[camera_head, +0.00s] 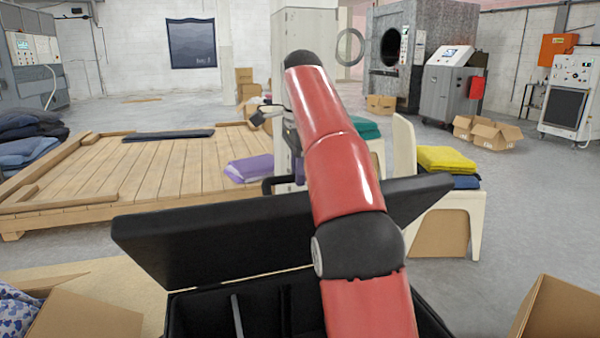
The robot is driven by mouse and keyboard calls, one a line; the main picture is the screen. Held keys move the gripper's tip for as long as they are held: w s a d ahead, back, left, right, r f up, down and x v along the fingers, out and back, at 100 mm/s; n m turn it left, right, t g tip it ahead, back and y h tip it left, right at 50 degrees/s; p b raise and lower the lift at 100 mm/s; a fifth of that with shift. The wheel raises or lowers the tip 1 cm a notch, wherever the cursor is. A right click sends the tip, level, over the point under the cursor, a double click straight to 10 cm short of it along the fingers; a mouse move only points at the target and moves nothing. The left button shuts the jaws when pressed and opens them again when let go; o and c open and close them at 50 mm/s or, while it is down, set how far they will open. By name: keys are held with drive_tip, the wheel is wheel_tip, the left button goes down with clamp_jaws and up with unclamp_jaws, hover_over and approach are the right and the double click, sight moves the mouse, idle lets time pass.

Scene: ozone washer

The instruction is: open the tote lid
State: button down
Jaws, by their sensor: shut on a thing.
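The black tote (180,318) stands at the bottom middle in front of me, with a thin divider inside. Its black lid (190,240) is raised and tilted, so part of the interior shows. A dark handle (268,184) sticks up at the lid's far edge. My gripper (285,178) is at this handle, mostly behind my red arm, and is shut on it. My arm crosses over the lid and hides its middle and part of the tote.
Open cardboard boxes stand at the lower left (80,318) and lower right (560,310), close to the tote. A wooden platform (120,175) lies behind. A cream chair (403,150) with yellow folded cloth (446,160) stands at right. The right floor is mostly clear.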

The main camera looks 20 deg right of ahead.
drive_tip(key=shift+w+f, duration=0.25)
drive_tip(key=shift+f, duration=0.3)
drive_tip(key=c, duration=1.8)
unclamp_jaws()
drive_tip(key=shift+a, duration=0.1)
drive_tip(key=shift+o, duration=1.4)
drive_tip(key=shift+w+f, duration=0.15)
drive_tip(key=shift+w, duration=0.05)
drive_tip(key=shift+o, duration=1)
drive_tip(key=shift+s+r, duration=0.1)
drive_tip(key=shift+r, duration=0.15)
drive_tip(key=shift+s, duration=0.1)
